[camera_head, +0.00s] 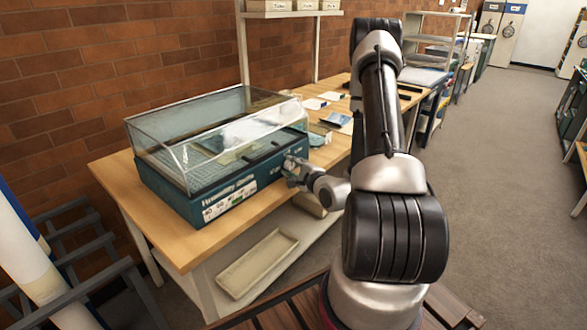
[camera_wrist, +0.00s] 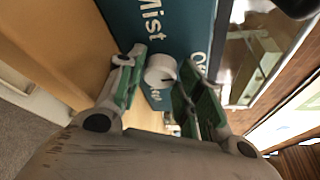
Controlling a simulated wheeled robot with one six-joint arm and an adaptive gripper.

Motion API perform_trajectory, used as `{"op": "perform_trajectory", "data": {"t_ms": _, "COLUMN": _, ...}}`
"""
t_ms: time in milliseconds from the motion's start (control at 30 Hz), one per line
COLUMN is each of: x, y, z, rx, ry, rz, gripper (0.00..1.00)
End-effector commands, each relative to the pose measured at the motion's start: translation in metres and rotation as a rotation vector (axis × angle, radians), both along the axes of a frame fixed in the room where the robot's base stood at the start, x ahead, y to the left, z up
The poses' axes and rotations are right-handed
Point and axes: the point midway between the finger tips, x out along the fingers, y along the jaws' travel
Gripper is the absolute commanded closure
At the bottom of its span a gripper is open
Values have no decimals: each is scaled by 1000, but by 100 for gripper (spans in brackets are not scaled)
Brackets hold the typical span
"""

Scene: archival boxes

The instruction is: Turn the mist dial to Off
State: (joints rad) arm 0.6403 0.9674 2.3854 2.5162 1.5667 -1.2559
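The mist dial (camera_wrist: 160,71) is a small pale round knob on the teal front panel (camera_wrist: 175,25) of the humidifying box. In the wrist view, "Mist" is printed above it, and partly cut-off or hidden lettering lies to its right and below. A small dark mark shows on the knob; I cannot tell which setting it points to. My gripper (camera_wrist: 164,72) has its green-padded fingers apart, one on each side of the knob, with no clear grip on it. In the head view, my gripper (camera_head: 291,170) is at the right end of the box's front, hiding the dial.
The box has a clear lid (camera_head: 215,115) and stands on a wooden table (camera_head: 185,238). A shallow tray (camera_head: 258,262) lies on the shelf below. Papers and a blue item (camera_head: 336,119) lie farther along the table. The aisle floor (camera_head: 500,150) at right is clear.

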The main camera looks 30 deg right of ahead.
Motion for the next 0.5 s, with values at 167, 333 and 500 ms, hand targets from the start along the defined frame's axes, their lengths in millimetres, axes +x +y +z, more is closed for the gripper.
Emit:
{"op": "perform_trajectory", "data": {"t_ms": 167, "x": 0, "y": 0, "z": 0, "rx": 0, "ry": 0, "rz": -1, "gripper": 57}}
{"op": "perform_trajectory", "data": {"t_ms": 333, "x": -2, "y": 0, "z": 0, "rx": 1, "ry": 0, "rz": -1, "gripper": 57}}
{"op": "perform_trajectory", "data": {"t_ms": 500, "x": -23, "y": -1, "z": 3, "rx": 2, "ry": 3, "rz": -4, "gripper": 57}}
